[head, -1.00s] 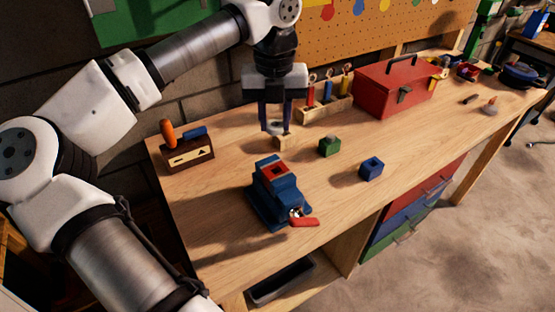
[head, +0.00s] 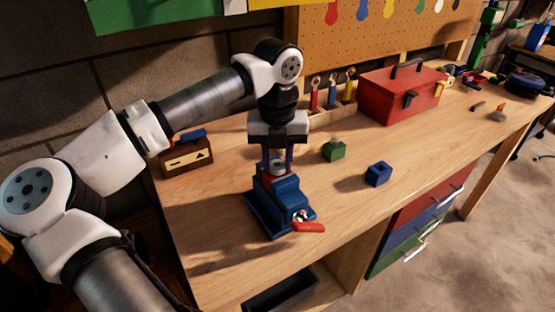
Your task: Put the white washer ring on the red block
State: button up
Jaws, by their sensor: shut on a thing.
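My gripper (head: 278,165) points straight down over the blue vise (head: 282,203) on the workbench. It is shut on a small pale ring (head: 278,162), apparently the white washer ring, mostly hidden between the fingers. The red block (head: 263,173) sits in the top of the vise, partly covered by the fingers. The ring is at or just above the red block; I cannot tell whether they touch.
A green block (head: 334,152) with a greyish piece on top and a blue block (head: 377,174) stand to the right. A red toolbox (head: 400,95) is behind. A wooden holder (head: 187,157) stands left.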

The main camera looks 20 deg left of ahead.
jog(key=shift+f, duration=0.15)
jog(key=o, duration=0.9)
notch_tip(320, 180, up, 12)
jog(key=shift+r+b, duration=0.15)
jog(key=shift+b, duration=0.85)
